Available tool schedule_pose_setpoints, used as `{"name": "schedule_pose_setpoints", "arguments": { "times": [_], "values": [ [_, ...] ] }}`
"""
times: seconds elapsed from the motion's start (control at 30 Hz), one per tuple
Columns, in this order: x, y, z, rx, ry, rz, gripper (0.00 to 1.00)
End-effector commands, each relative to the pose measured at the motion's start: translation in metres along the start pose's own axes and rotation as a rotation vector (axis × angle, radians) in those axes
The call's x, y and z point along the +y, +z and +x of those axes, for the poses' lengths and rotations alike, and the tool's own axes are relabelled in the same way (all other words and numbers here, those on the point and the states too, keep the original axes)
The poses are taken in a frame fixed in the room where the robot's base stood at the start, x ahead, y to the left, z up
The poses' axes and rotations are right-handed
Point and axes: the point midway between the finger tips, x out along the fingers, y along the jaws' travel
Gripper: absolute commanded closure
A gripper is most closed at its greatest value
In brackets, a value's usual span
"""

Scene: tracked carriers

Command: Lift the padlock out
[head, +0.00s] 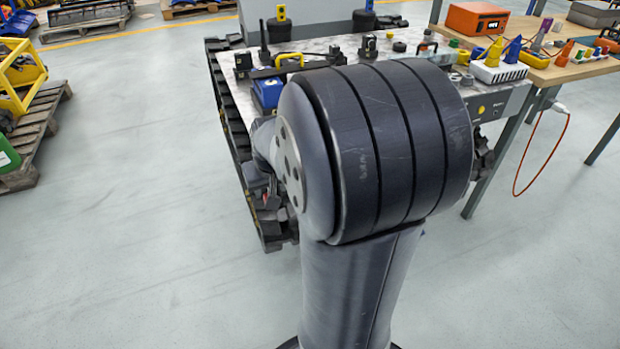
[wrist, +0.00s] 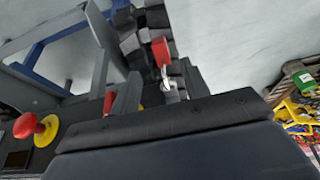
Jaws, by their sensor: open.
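A red padlock (wrist: 161,50) with a bright metal shackle shows in the wrist view, just above the picture's middle. Its red body is up in the picture and the shackle points down. Dark track links lie behind it. What the shackle passes through cannot be made out. My gripper (wrist: 160,74) appears open, with a grey finger on each side of the padlock's shackle in the picture. Contact with the padlock cannot be judged. In the head view my arm hides the gripper and the padlock.
A tracked carrier (head: 225,95) with a cluttered deck stands beyond my arm. A red button (wrist: 25,125) on a yellow base and grey frame bars crowd the wrist view's left. A workbench (head: 555,70) is at the right; a dangling cable (head: 540,165) hangs there.

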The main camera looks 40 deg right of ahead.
Motion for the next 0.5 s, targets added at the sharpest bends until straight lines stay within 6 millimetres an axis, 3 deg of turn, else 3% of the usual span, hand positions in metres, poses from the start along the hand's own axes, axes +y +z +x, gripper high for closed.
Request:
{"name": "schedule_pose_setpoints", "arguments": {
  "times": [0.03, 0.2, 0.5],
  "values": [
    [0.0, 0.002, 0.014, -0.004, 0.0, 0.0, 0.56],
    [0.0, 0.001, 0.043, -0.002, 0.0, 0.0, 0.56],
    [0.0, 0.0, 0.067, 0.0, 0.0, 0.0, 0.56]
  ]
}}
